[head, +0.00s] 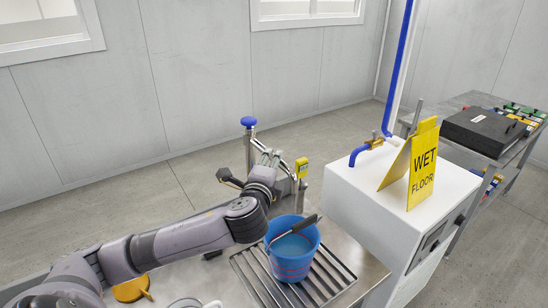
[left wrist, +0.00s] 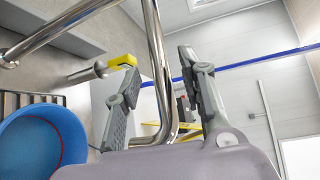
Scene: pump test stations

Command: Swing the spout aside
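The spout is a bent chrome pipe (left wrist: 158,65), seen large in the left wrist view. In the head view the pump's blue knob (head: 248,122) stands just behind my left gripper (head: 270,160), which hides much of the pipework. In the left wrist view my left gripper (left wrist: 162,95) has its two fingers apart, one on each side of the pipe, with gaps visible. A blue bucket (head: 292,262) with a dark handle grip stands on the drain grate, in front of the gripper; its rim also shows in the left wrist view (left wrist: 72,125). My right gripper is not in view.
The slotted grate (head: 332,275) is set in a metal worktop. A yellow-tipped part (head: 302,168) stands right of the gripper. A white cabinet (head: 345,200) carries a yellow wet-floor sign (head: 423,165) and a blue-spouted tap (head: 360,153). A black case (head: 483,130) lies on a back table.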

